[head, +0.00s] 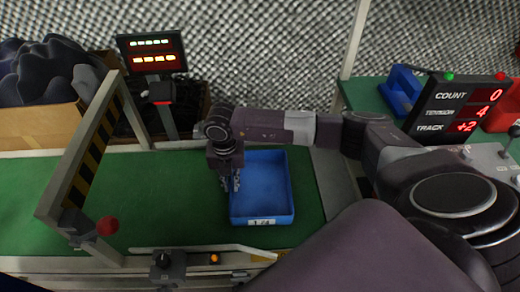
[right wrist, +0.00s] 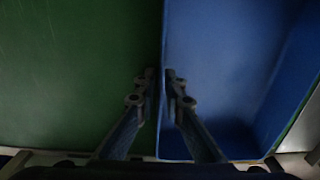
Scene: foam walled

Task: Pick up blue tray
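The blue tray (head: 265,185) sits on the green belt in the head view, its label facing the front. It looks empty and level. My right gripper (head: 230,182) points down at the tray's left wall. In the right wrist view, the two fingers of my right gripper (right wrist: 161,75) are close together, one on each side of the left wall of the blue tray (right wrist: 225,70), and look closed on it. My left gripper is not in view.
A striped yellow-black frame (head: 93,145) with a red knob stands over the green belt (head: 150,205) at left. A box of dark items (head: 45,75) and a display post (head: 155,60) stand behind. A count display (head: 460,108) and another blue bin (head: 402,90) are at right.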

